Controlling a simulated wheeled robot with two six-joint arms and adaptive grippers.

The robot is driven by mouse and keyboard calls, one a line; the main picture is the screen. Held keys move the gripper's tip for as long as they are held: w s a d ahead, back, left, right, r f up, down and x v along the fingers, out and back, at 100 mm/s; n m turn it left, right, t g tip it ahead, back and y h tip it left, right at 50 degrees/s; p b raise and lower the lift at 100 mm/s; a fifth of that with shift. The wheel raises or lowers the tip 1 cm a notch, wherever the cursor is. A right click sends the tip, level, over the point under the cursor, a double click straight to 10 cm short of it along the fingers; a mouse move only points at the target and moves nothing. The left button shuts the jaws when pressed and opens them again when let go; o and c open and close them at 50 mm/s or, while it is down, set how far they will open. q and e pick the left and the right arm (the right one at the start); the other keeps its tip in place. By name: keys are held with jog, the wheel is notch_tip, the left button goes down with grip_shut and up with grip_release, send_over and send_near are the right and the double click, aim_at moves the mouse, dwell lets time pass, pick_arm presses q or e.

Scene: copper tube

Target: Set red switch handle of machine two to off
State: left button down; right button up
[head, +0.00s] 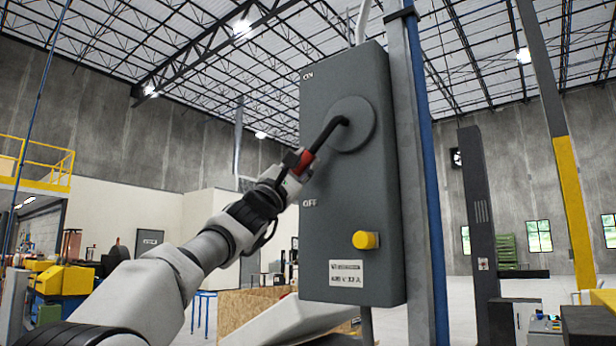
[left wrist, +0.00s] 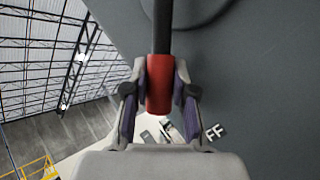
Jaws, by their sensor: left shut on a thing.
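A grey switch box (head: 348,240) hangs on a post, with "ON" printed at its upper left and "OFF" lower on its left side. A black lever comes out of a round disc (head: 352,126) on its front and slants down and left to a red handle (head: 309,157). My left gripper (head: 297,165) is shut on the red handle, between the ON and OFF marks and nearer OFF. In the left wrist view the red handle (left wrist: 159,86) sits between the two fingers (left wrist: 160,95). My right gripper is not in view.
A yellow knob (head: 365,240) and a label plate (head: 346,273) are low on the box front. A blue and grey post (head: 415,170) stands close at its right. A wooden crate (head: 240,308) is below. Open floor lies behind.

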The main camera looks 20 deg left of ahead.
pick_arm(q)
jog(key=shift+d+f+n+t+y+b, duration=0.25)
jog(key=shift+n+t+y+b, duration=0.2)
jog(key=shift+n+y, duration=0.4)
jog(key=c, duration=0.9)
grip_release()
jog(key=shift+s+f, duration=0.1)
jog(key=v, duration=1.1)
jog(key=shift+s+a+f, duration=0.1)
jog(key=shift+s+f, duration=0.15)
